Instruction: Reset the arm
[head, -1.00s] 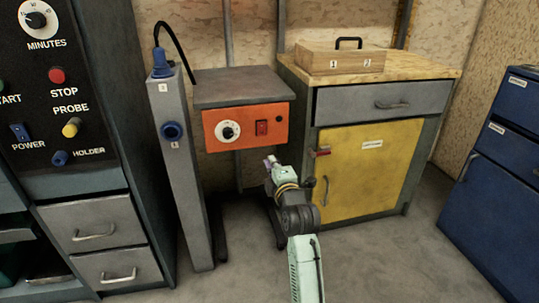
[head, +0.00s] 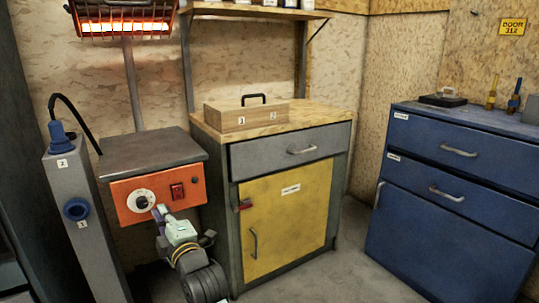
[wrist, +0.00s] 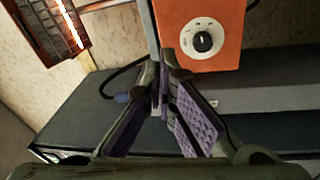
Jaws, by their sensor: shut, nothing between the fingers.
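My gripper (head: 160,212) is at the lower left of the head view, in front of the orange control panel (head: 155,199). It is raised, with its tip near the panel's white dial (head: 141,201). In the wrist view my gripper (wrist: 162,100) shows its purple-padded fingers meeting at the tips, with nothing between them. The orange panel (wrist: 222,55) and its dial (wrist: 203,42) lie beyond the fingertips. I cannot tell whether the tips touch anything.
A grey post (head: 83,235) with blue fittings stands left of the panel. A glowing heater (head: 124,20) hangs above. A yellow-doored cabinet (head: 288,220) bearing a wooden box (head: 246,117) stands to the right, then blue drawers (head: 450,190). Floor (head: 345,265) between them is clear.

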